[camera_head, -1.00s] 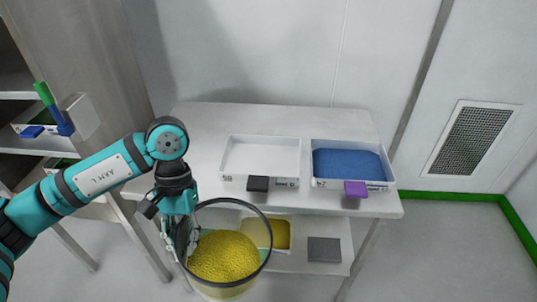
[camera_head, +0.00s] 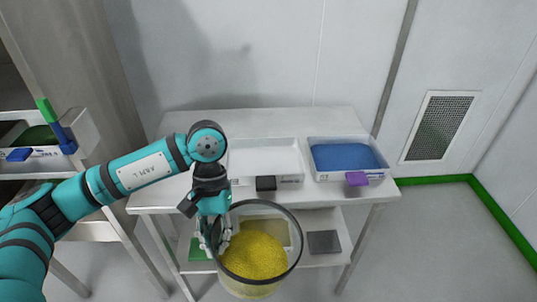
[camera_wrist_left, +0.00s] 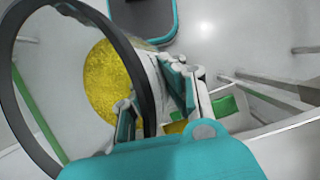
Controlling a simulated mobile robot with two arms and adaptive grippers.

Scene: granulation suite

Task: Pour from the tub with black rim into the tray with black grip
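The tub with black rim (camera_head: 290,222) is clear and holds yellow granules (camera_head: 255,252). My left gripper (camera_head: 222,232) is shut on the tub's wall at its left side and holds it in front of the table, about upright. The left wrist view shows the rim (camera_wrist_left: 143,75) close up, with the fingers (camera_wrist_left: 160,108) at the tub wall. The tray with black grip (camera_head: 262,150) is white and looks empty. It stands on the table top behind the tub, its black grip (camera_head: 266,183) facing me. My right gripper is not in view.
A tray of blue granules (camera_head: 346,157) with a purple grip (camera_head: 357,179) stands right of the empty tray. A shelf unit with another tray (camera_head: 45,157) stands at the left.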

